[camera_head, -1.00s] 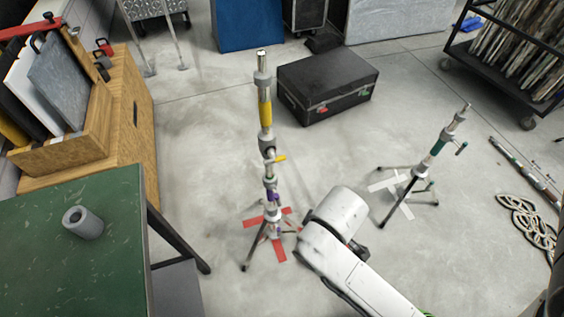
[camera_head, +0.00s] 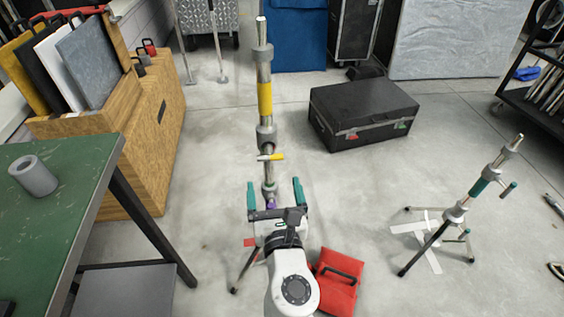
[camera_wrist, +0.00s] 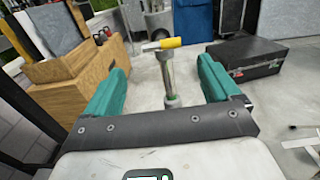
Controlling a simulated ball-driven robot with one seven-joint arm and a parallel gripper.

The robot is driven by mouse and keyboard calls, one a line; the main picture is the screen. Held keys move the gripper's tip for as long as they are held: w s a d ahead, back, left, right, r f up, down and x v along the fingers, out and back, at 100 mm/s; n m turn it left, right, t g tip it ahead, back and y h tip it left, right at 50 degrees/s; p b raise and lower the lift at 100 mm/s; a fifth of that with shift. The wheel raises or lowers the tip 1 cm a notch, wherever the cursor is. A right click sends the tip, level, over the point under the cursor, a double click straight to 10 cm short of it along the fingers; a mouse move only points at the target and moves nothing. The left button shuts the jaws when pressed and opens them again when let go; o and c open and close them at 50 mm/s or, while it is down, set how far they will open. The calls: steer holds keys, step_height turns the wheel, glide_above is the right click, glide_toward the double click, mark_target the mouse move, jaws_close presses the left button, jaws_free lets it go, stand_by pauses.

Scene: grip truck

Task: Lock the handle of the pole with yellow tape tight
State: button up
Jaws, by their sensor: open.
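The pole with yellow tape (camera_head: 264,97) stands upright in the middle of the head view. Its handle (camera_head: 270,157), with a yellow grip, sticks out sideways to the right below the tape. The handle also shows in the wrist view (camera_wrist: 163,44), beyond the fingertips, lying roughly level. My gripper (camera_head: 275,186) is open and empty, in front of the pole and lower in the picture than the handle. In the wrist view its teal fingers (camera_wrist: 161,68) stand on either side of the pole's line, apart from the handle. The gripper hides the lower pole and part of its base.
A second pole with teal tape (camera_head: 478,188) stands at right. A red bag (camera_head: 337,285) lies beside my arm. A black case (camera_head: 362,112) is behind to the right. A green table (camera_head: 60,225) and a wooden cabinet (camera_head: 155,140) are at left. Floor between the poles is mostly clear.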

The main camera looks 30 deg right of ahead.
mark_target(270, 160)
steer(key=x, duration=1)
steer(key=shift+d+b, duration=0.15)
steer(key=shift+b, duration=0.25)
steer(key=c, duration=1.1)
